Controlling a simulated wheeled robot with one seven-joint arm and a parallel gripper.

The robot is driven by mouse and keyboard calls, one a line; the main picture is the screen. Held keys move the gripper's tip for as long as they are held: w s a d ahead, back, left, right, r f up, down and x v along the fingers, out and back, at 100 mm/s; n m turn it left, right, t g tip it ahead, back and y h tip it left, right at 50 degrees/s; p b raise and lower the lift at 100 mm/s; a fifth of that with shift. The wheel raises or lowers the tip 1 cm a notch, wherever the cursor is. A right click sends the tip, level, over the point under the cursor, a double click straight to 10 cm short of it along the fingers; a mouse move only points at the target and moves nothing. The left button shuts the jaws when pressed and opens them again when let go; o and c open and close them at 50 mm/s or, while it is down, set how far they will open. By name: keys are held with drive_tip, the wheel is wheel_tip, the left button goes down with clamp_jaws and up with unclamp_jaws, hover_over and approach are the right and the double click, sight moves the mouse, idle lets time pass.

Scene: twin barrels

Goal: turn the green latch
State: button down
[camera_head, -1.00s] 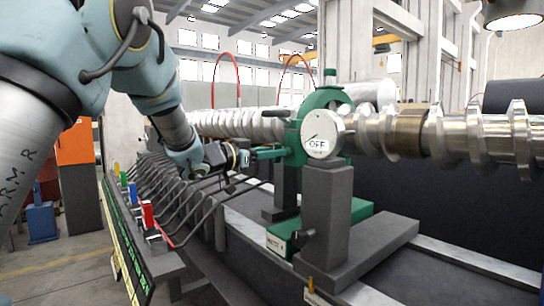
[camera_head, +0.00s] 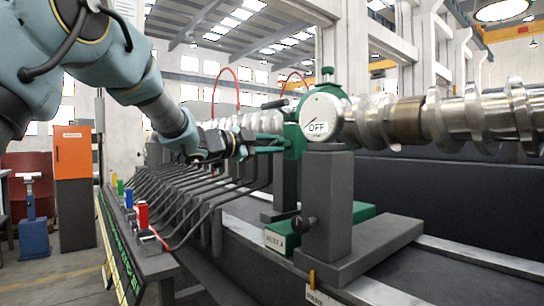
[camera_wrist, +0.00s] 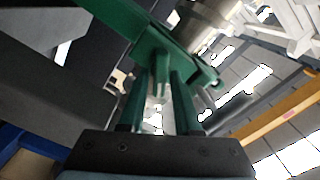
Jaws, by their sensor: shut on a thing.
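In the wrist view my gripper (camera_wrist: 161,85) is shut on a narrow green tab (camera_wrist: 161,72), one finger on each side. The tab hangs from a green plate of the latch (camera_wrist: 140,32). The far side of the latch is hidden.
The white dial (camera_head: 322,117) stands on a dark post just right of the latch. The ridged metal shaft (camera_head: 450,118) runs behind. Several bent dark rods (camera_head: 200,190) and coloured handles (camera_head: 142,214) lie below my arm.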

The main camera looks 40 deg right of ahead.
drive_tip(key=shift+f+m+b, duration=0.15)
drive_tip(key=shift+m+b, duration=1.2)
drive_tip(key=shift+m, duration=0.15)
drive_tip(key=shift+f+m+b, duration=0.1)
drive_tip(key=shift+m+b, duration=1.2)
drive_tip(key=shift+m, duration=0.2)
drive_tip(key=c, duration=0.8)
unclamp_jaws()
drive_tip(key=shift+a+r, duration=0.1)
drive_tip(key=a, duration=1)
drive_tip(key=shift+w+a+b, duration=0.25)
drive_tip(key=shift+a+b, duration=0.05)
drive_tip(key=shift+b, duration=0.1)
